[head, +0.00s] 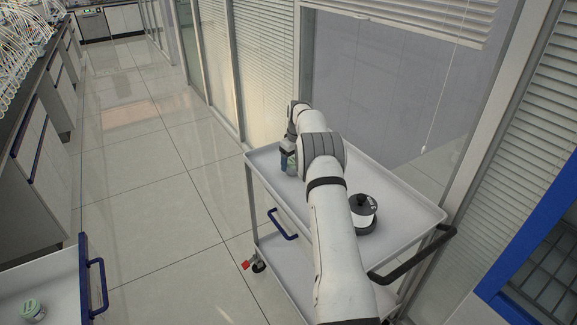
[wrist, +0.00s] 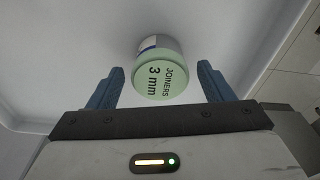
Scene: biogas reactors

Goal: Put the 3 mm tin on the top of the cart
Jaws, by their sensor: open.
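The 3 mm tin (wrist: 160,83) has a pale green lid reading "JOINERS 3 mm". In the wrist view it is between my gripper's (wrist: 160,88) two blue fingers, with a gap on each side. My gripper is open. In the head view my gripper (head: 287,160) is low over the far left corner of the white cart top (head: 405,200). A bit of the green tin (head: 292,163) shows beside the fingers there, mostly hidden by my arm. The tin appears to rest on the cart top.
A black-and-white round object (head: 363,214) stands on the cart top, right of my arm. Another green-lidded tin (head: 32,309) is on a second cart (head: 55,280) at lower left. A glass wall with blinds (head: 265,70) runs behind the cart. The floor to its left is clear.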

